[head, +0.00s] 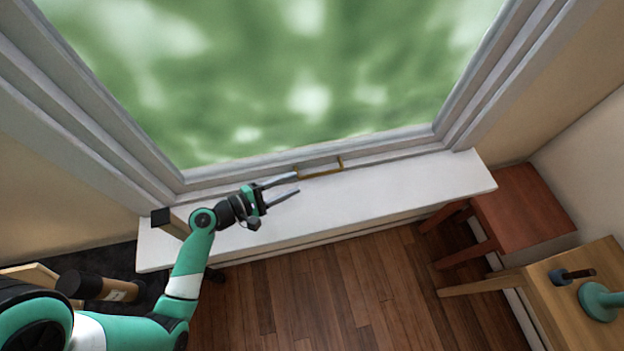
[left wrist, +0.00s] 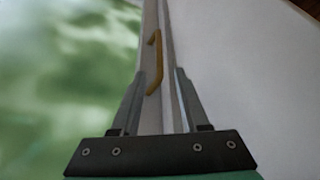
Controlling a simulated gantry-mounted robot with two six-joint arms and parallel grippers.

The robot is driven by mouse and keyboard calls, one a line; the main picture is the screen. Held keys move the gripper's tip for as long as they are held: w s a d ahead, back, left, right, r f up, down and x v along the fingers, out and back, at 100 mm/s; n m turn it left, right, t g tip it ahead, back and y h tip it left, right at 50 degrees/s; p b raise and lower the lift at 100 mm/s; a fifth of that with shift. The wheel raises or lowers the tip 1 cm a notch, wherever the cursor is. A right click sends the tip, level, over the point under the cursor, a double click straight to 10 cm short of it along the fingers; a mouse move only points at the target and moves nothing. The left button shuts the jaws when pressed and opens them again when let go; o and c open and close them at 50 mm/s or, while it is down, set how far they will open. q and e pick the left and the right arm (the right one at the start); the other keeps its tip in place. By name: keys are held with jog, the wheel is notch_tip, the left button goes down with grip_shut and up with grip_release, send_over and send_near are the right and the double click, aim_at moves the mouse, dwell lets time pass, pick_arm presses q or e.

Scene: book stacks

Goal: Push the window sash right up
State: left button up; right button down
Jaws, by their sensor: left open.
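The window sash (head: 230,172) is a white frame around a green, blurred pane, its bottom rail close above the white sill. A brass-coloured handle (head: 320,173) is on the bottom rail, right of the middle. It also shows in the left wrist view, where the handle (left wrist: 155,65) lies ahead, between the lines of the two fingers. My left gripper (head: 293,183) is open and empty over the sill, just left of the handle, with its fingers pointing right. The fingertips look apart from the handle. My right gripper is not in view.
The white sill (head: 400,190) is clear to the right of the gripper. A reddish wooden stool (head: 520,210) and a wooden table (head: 580,300) with a teal object (head: 600,300) stand at right.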

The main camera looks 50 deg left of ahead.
aim_at(312, 175)
pick_arm(q)
jog(key=b+x, duration=0.1)
jog(key=x, duration=0.6)
jog(key=shift+w+d, duration=0.15)
jog(key=shift+w, duration=0.1)
grip_shut()
dwell(1.1)
